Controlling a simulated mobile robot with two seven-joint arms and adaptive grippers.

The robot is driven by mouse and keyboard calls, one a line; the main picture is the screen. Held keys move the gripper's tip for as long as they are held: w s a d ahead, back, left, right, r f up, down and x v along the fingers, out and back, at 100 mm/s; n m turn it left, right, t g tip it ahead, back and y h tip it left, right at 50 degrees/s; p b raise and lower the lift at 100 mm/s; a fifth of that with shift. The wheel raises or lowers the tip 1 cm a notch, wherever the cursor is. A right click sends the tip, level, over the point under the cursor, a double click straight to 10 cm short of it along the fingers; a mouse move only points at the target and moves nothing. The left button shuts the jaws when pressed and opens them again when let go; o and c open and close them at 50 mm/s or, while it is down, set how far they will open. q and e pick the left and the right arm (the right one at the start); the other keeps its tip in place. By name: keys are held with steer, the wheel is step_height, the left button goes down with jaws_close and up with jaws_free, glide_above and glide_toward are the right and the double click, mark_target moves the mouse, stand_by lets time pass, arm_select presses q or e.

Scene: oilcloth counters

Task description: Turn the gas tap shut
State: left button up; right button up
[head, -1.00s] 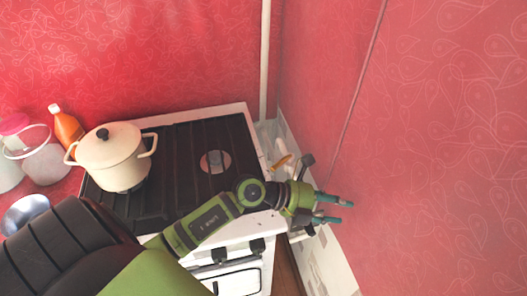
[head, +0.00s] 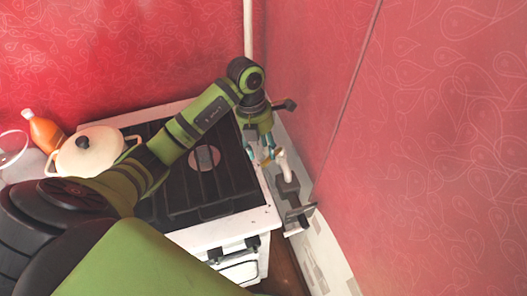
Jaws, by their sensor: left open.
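My left gripper (head: 262,156) is open and points down at the right back edge of the stove, in the narrow gap beside the red wall. Its teal fingertips are at the gas tap, whose yellow-orange handle (head: 267,154) is mostly hidden behind the fingers. I cannot tell whether the fingers touch the handle or which way it is turned. A white fitting (head: 284,165) stands just right of the fingers.
The stove (head: 228,228) with a black top fills the middle. A cream pot (head: 92,150) and an orange bottle (head: 43,131) are at the left. A white pipe (head: 248,30) runs up the corner. The red wall (head: 420,150) closes off the right side.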

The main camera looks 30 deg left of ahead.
arm_select(q)
steer(key=f, duration=0.3)
steer(key=shift+d+f+p, duration=0.25)
steer(key=shift+d+p, duration=0.05)
steer(key=shift+p, duration=0.05)
steer(key=shift+c, duration=0.4)
jaws_close()
